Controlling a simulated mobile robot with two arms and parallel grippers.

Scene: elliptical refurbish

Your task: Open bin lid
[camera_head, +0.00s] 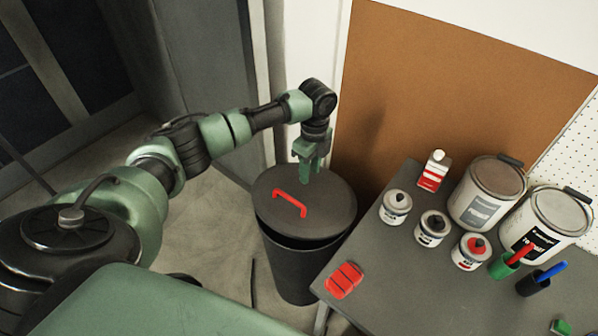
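A dark grey round bin (292,270) stands on the floor left of the table. Its flat dark lid (330,206) lies over the top and has a red handle (289,204). A dark gap shows between the lid and the front rim, so the lid does not look fully flush there. My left gripper (311,178) points down over the back part of the lid, behind and right of the red handle, and looks apart from the handle. Its green fingers are small here, and I cannot tell how far apart they are. My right gripper is not in view.
A grey table (385,262) stands close to the bin's right. It holds a red block (344,280), several small cans, two large paint buckets (487,193) and a red-and-white bottle (433,172). A brown board (430,90) stands behind. Floor is free left of the bin.

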